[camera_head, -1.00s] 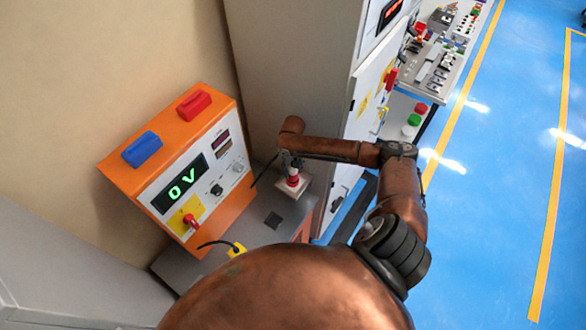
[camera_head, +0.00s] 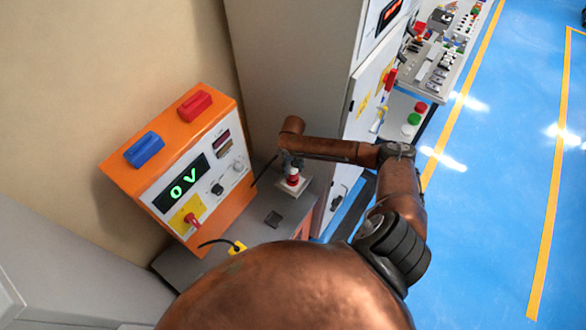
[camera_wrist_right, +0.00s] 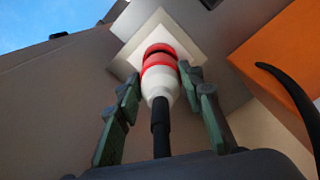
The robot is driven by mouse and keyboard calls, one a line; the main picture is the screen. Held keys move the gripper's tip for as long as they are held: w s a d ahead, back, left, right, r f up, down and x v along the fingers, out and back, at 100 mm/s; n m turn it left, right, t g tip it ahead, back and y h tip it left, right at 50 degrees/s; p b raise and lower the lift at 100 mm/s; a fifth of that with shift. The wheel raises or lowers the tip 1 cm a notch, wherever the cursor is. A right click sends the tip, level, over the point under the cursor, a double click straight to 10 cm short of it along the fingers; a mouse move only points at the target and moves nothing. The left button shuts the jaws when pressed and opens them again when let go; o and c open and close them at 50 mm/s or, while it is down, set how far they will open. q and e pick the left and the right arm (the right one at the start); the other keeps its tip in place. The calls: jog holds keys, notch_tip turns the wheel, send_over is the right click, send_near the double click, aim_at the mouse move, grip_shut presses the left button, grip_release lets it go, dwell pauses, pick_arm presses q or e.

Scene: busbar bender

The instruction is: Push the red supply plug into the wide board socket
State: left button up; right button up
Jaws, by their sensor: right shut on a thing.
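My right gripper (camera_head: 291,164) points down over the bench and is shut on the red supply plug (camera_head: 292,180). In the right wrist view the plug (camera_wrist_right: 160,73) is red at its front and white behind, with a black cable running back between the two green-padded fingers. The plug's red end meets a pale square socket block (camera_head: 283,193), which also shows in the right wrist view (camera_wrist_right: 192,40). The red end hides the opening, so I cannot tell how deep it sits. My left gripper is not in view.
An orange supply box (camera_head: 237,207) reading 0 V stands left of the plug, with a grey cabinet (camera_head: 290,70) behind. A dark square piece (camera_head: 273,219) and a yellow piece (camera_head: 237,247) with a black cable lie on the grey bench (camera_head: 250,232). Blue floor is free at right.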

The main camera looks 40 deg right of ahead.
aim_at(293, 174)
dwell(0.7)
jog(key=shift+p, duration=0.4)
jog(key=shift+s+f+b, duration=0.1)
jog(key=shift+f+b, duration=0.2)
jog(key=shift+f, duration=1.4)
dwell(0.5)
jog(key=o, duration=1.4)
notch_tip(293, 174, up, 12)
jog(key=shift+r, duration=0.1)
